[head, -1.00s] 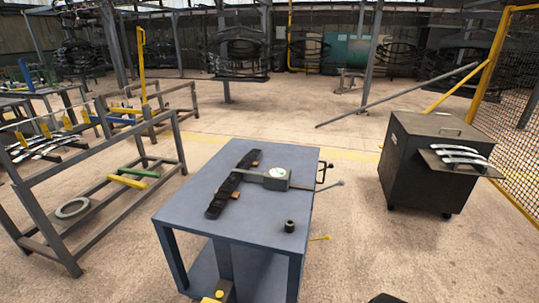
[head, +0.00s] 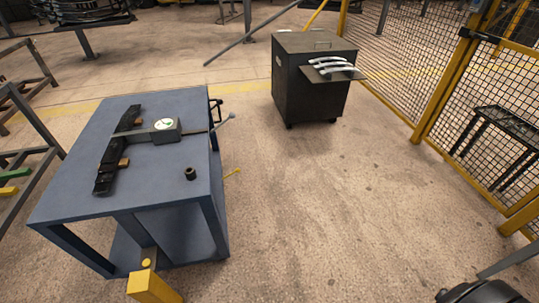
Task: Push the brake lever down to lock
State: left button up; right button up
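No part is marked as the brake lever, and I cannot tell which one it is. A yellow post with a yellow knob (head: 152,285) stands at the table's near edge, cut off by the picture's bottom. Neither of my grippers is in view.
A dark cabinet on casters (head: 313,95) holds curved metal strips on a side shelf. A yellow-framed mesh fence (head: 385,50) runs along the right. A dark object (head: 482,292) is cut off at bottom right.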

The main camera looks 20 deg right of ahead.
aim_at(237, 170)
jog(key=z, duration=0.25)
jog(key=u, duration=0.35)
jog(key=i+l+u, duration=0.25)
jog(key=l, duration=0.4)
jog(key=i+l+u, duration=0.1)
jog(key=i+l, duration=0.15)
jog(key=i+l+u, duration=0.15)
jog(key=l, duration=0.25)
jog(key=i+l+u, duration=0.1)
jog(key=l, duration=0.3)
jog(key=i+l+u, duration=0.15)
jog(key=l, duration=0.2)
jog(key=i+l+u, duration=0.1)
jog(key=l, duration=0.3)
jog(key=i+l, duration=0.1)
jog(key=l, duration=0.35)
jog(key=i+l, duration=0.15)
jog(key=l, duration=0.35)
jog(key=i+l, duration=0.1)
jog(key=l, duration=0.35)
jog(key=i+l, duration=0.15)
jog(key=l, duration=0.35)
jog(key=i+l, duration=0.1)
jog(key=l, duration=0.35)
